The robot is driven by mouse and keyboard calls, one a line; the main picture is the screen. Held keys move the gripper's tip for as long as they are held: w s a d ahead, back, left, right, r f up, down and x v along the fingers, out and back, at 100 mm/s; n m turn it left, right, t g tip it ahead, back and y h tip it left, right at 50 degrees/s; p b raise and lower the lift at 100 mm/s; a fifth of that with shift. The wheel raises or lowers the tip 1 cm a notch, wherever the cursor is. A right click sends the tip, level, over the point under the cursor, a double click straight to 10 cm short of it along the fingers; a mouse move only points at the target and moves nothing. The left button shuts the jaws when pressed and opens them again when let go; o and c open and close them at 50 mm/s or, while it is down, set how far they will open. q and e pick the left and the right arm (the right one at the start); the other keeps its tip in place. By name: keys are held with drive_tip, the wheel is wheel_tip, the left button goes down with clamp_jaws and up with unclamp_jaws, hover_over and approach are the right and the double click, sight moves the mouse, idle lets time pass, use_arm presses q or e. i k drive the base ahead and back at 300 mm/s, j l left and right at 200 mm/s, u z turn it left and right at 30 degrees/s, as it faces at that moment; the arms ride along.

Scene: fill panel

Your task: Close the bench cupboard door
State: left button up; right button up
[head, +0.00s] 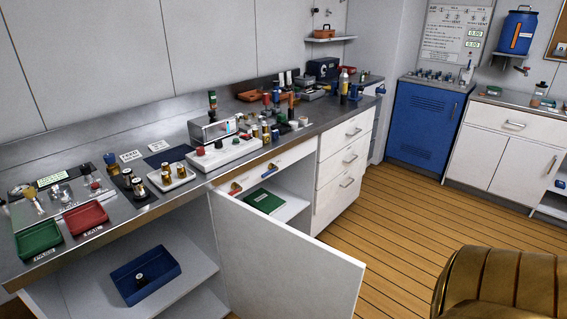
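The bench cupboard door (285,262) is white and stands open, swung out from the cupboard (190,235) under the workbench into the room. Its hinge side is near the middle of the cupboard front, and its free edge reaches towards the lower right. Inside, a blue tray (146,277) with a small dark object sits on the lower left shelf. A green flat item (263,201) lies on a shelf behind the door. Neither of my grippers shows in the head view.
The steel bench top (120,222) carries green and red trays, bottles and instruments. White drawers (341,165) are right of the cupboard. A brown ribbed rounded object (505,285) stands at lower right. Wooden floor (400,225) between is clear. A blue cabinet (424,128) stands behind.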

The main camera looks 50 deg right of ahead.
sight(272, 269)
drive_tip(key=k+l+u, duration=0.15)
drive_tip(key=l, duration=0.35)
drive_tip(key=k+l+u, duration=0.15)
drive_tip(key=l, duration=0.3)
drive_tip(key=k+l+u, duration=0.1)
drive_tip(key=l, duration=0.35)
drive_tip(key=k+l+u, duration=0.15)
drive_tip(key=k+l, duration=0.15)
drive_tip(key=k+l+u, duration=0.15)
drive_tip(key=l, duration=0.35)
drive_tip(key=k, duration=0.1)
